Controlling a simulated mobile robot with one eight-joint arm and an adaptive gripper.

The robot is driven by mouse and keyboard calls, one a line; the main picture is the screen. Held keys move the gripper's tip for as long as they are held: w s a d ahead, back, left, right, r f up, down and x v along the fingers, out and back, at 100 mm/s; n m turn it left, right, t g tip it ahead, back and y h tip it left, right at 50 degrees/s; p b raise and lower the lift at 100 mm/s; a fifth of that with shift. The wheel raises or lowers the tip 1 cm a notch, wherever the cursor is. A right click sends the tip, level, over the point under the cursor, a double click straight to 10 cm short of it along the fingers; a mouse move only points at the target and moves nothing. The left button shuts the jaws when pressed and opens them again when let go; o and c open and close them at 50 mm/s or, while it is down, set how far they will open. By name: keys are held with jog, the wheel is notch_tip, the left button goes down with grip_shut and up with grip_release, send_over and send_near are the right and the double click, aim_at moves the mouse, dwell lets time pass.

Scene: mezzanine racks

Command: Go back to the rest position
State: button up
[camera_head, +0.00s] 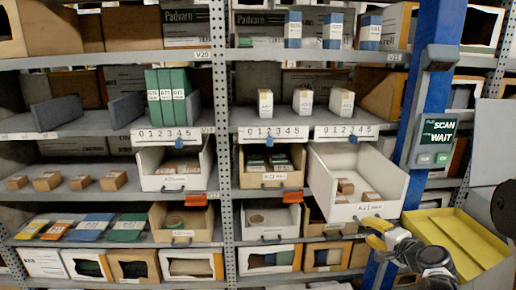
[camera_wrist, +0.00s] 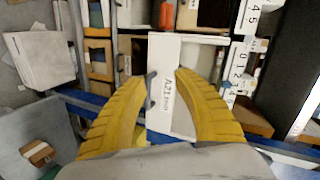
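My gripper (camera_head: 372,232) is at the lower right of the head view, just below and in front of a white bin labelled A21 (camera_head: 365,211). In the wrist view its two yellow fingers (camera_wrist: 158,79) are spread apart with nothing clamped between them. The front of the white bin (camera_wrist: 172,118) and its dark handle show between the fingers, the handle nearer the left finger. I cannot tell whether a finger touches the handle. The bin juts out of its shelf, with small brown boxes (camera_head: 346,187) inside.
A blue post (camera_head: 425,75) with a SCAN WAIT panel (camera_head: 438,131) stands right of the bin. A yellow tray (camera_head: 462,243) lies close right of my gripper. Two more bins, a white one (camera_head: 175,183) and a cardboard one (camera_head: 271,181), stand left on the same shelf.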

jog(key=s+a+r+n+g, duration=0.2)
jog(key=s+a+r+n, duration=0.15)
jog(key=s+a, duration=0.4)
jog(key=s+a+r+n+g, duration=0.2)
jog(key=s+a+r+n, duration=0.15)
jog(key=s+a, duration=0.35)
jog(key=s+a+f+n+g+h, duration=0.1)
jog(key=s+n, duration=0.2)
jog(key=s, duration=0.4)
jog(key=s+a+n+g+h, duration=0.1)
jog(key=s+a+n, duration=0.1)
jog(key=s, duration=0.5)
jog(key=shift+s+a+f+n+g, duration=0.3)
jog(key=shift+f+n, duration=0.1)
jog(key=shift+n, duration=0.5)
